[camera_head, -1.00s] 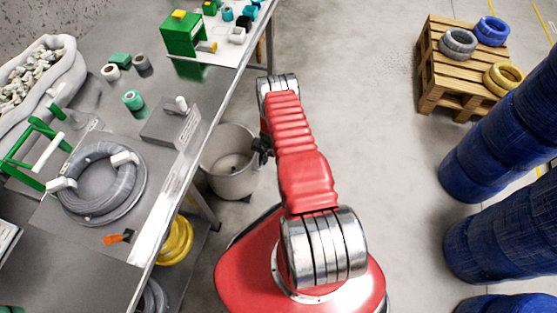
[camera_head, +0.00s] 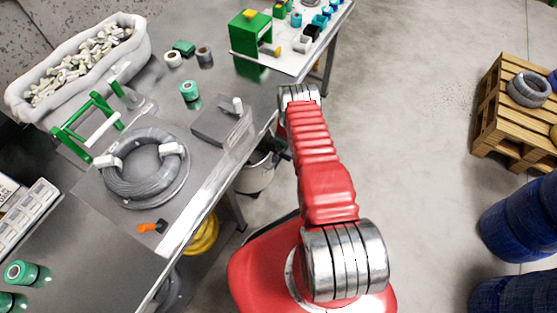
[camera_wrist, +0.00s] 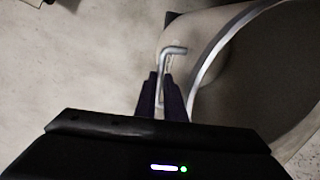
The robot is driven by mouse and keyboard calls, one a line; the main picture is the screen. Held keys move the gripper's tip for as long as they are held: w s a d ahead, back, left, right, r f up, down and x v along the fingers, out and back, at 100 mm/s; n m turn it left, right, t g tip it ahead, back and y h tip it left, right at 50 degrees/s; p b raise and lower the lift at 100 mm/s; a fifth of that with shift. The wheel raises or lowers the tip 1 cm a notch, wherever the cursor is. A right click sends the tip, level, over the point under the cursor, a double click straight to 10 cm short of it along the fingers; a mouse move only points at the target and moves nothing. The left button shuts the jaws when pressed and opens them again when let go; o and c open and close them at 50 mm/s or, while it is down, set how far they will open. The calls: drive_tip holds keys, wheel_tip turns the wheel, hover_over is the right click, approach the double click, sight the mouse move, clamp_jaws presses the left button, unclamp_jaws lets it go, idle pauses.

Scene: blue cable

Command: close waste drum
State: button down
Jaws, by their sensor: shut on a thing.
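The waste drum (camera_head: 257,178) is a pale grey round drum on the floor beside the workbench; the bench edge partly covers it in the head view. In the wrist view its pale outer wall (camera_wrist: 190,38) and bright curved rim (camera_wrist: 210,62) fill the right side, with a shaded surface inside the rim. My gripper (camera_head: 284,150) is at the drum's right side. In the wrist view my gripper (camera_wrist: 164,95) is shut on a bent metal rod handle (camera_wrist: 173,50), just left of the rim. I cannot tell whether a lid shows.
The workbench (camera_head: 215,190) on the left holds a grey cable coil (camera_head: 145,185), a green press (camera_head: 250,33) and a bin of offcuts (camera_head: 85,65). A wooden pallet (camera_head: 500,110) and blue drums (camera_head: 520,225) stand right. The floor between (camera_head: 410,120) is clear.

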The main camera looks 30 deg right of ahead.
drive_tip(key=shift+w+a+r, duration=0.1)
drive_tip(key=shift+w+a, duration=0.15)
drive_tip(key=shift+w, duration=0.05)
drive_tip(key=c, duration=2.1)
unclamp_jaws()
drive_tip(key=shift+w, duration=0.1)
drive_tip(key=shift+o, duration=1.3)
drive_tip(key=shift+d, duration=0.1)
drive_tip(key=shift+d, duration=0.1)
drive_tip(key=shift+r, duration=0.1)
wheel_tip(320, 180, up, 13)
drive_tip(key=s+d, duration=0.1)
drive_tip(key=s, duration=0.1)
drive_tip(key=shift+s+d, duration=0.15)
drive_tip(key=shift+s, duration=0.1)
